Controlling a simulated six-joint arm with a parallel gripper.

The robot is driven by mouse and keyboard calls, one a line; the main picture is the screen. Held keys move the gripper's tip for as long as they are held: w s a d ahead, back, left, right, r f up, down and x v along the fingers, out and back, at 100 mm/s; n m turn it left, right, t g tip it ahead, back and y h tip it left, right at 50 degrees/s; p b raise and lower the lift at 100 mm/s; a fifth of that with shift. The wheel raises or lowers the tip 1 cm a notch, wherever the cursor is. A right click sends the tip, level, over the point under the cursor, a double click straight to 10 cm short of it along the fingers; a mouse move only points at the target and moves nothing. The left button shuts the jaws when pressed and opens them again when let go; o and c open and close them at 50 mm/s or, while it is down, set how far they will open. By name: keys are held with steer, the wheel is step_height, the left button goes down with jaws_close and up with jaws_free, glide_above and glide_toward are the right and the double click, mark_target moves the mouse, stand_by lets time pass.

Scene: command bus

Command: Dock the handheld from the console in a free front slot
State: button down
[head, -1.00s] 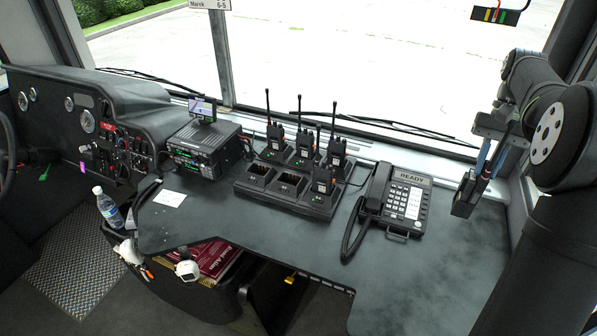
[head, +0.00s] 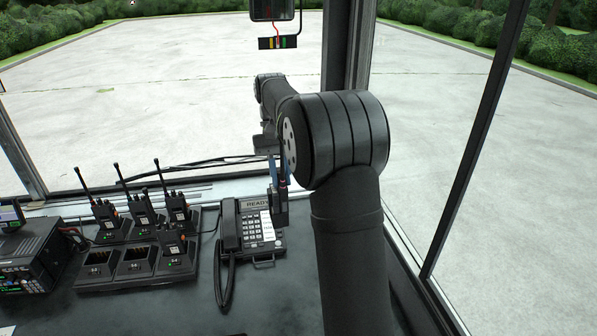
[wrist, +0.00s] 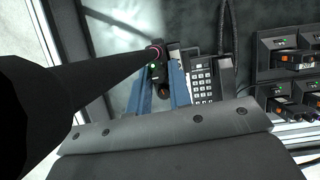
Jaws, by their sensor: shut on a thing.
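My gripper (head: 279,172), with blue fingers, is shut on a black handheld (head: 280,209). It holds the handheld upright, in front of the right edge of the desk phone in the head view. In the wrist view the handheld (wrist: 157,74) sits between the fingers, beside the phone; its lower part is hidden. The charging dock (head: 135,282) is on the left of the head view. Its front left slot (head: 98,259) and front middle slot (head: 136,256) are empty. Handhelds with antennas stand in the back row.
The desk phone (head: 262,226) with its coiled cord stands between my gripper and the dock. A radio unit (head: 32,258) is left of the dock. The windscreen is behind. A console (head: 272,43) hangs above. The antennas of the docked handhelds stick up.

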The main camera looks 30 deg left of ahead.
steer(key=s+a+f+n+t, duration=0.1)
steer(key=s+a+n, duration=0.1)
steer(key=s+a, duration=0.7)
steer(key=s+a+f+n+t+h, duration=0.15)
steer(key=s+a, duration=0.25)
steer(key=s, duration=0.9)
steer(key=s+a+n+y, duration=0.1)
steer(key=s+a+n, duration=0.2)
steer(key=s+a, duration=0.6)
steer(key=w+a+f+m+g+y, duration=0.1)
steer(key=a+f+m+y, duration=0.2)
steer(key=m, duration=0.9)
steer(key=w+a+f+m+g+y, duration=0.1)
steer(key=a+f+m+y, duration=0.3)
steer(key=m, duration=0.9)
steer(key=shift+w+a+f+g, duration=0.35)
steer(key=shift+w+a+f, duration=0.35)
steer(key=shift+a, duration=1.15)
steer(key=shift+f, duration=2.15)
